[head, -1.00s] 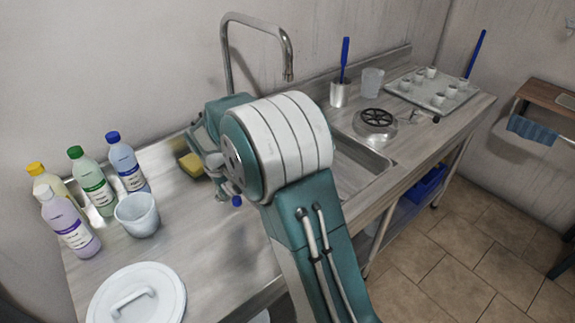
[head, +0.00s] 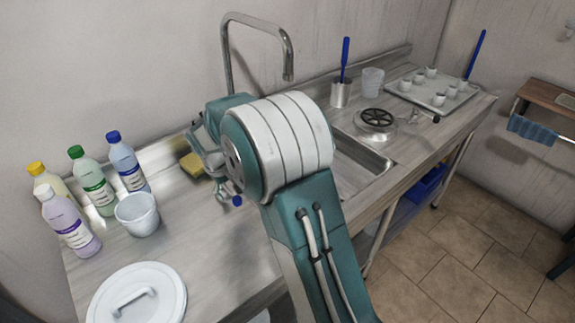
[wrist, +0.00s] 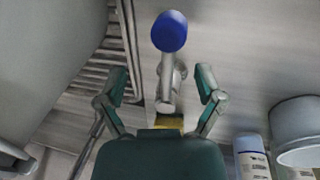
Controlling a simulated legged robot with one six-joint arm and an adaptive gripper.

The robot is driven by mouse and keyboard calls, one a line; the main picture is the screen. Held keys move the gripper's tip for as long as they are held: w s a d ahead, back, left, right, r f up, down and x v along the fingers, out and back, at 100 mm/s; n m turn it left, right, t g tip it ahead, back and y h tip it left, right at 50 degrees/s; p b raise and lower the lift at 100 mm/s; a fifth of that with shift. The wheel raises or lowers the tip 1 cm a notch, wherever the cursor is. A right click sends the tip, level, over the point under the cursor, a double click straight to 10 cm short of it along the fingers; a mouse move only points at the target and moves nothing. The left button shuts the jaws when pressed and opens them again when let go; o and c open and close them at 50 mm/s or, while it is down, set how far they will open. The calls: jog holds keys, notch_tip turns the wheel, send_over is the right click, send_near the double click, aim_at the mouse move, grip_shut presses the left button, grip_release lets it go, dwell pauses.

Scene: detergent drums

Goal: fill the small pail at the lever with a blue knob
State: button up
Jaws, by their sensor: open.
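The lever's blue knob (wrist: 169,31) stands on a grey metal stem (wrist: 167,85) in the wrist view, ahead of my gripper (wrist: 166,83). The stem shows between the two spread fingers, with gaps on both sides. My gripper is open and empty. In the head view the blue knob (head: 237,201) shows just below my gripper (head: 203,155), which my wrist partly hides. The small pail (head: 137,214), pale grey and upright, stands on the counter left of the lever. A pail also shows at the right edge of the wrist view (wrist: 304,128). The pail's inside is hard to make out.
Several detergent bottles (head: 93,183) stand behind and left of the pail. A white lid (head: 138,297) lies at the counter's front left. A tall faucet (head: 286,55) and sink (head: 365,160) are to the right.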

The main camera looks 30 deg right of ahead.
jog(key=shift+r, duration=0.1)
jog(key=shift+s+a+r, duration=0.1)
jog(key=shift+a+r, duration=0.05)
jog(key=shift+r, duration=0.9)
jog(key=shift+a+r, duration=0.15)
jog(key=shift+r, duration=0.9)
notch_tip(320, 180, up, 11)
jog(key=a, duration=0.2)
jog(key=s+d+r+t, duration=0.1)
jog(key=s+r, duration=0.4)
jog(key=s, duration=0.4)
jog(key=s+d+f+m+t+y, duration=0.1)
jog(key=s+f+m+t+y, duration=0.1)
jog(key=s, duration=1.8)
notch_tip(320, 180, down, 2)
jog(key=shift+s+d+f+m+t, duration=0.2)
jog(key=shift+m+t, duration=0.3)
jog(key=shift+t, duration=0.5)
jog(key=shift+r, duration=0.15)
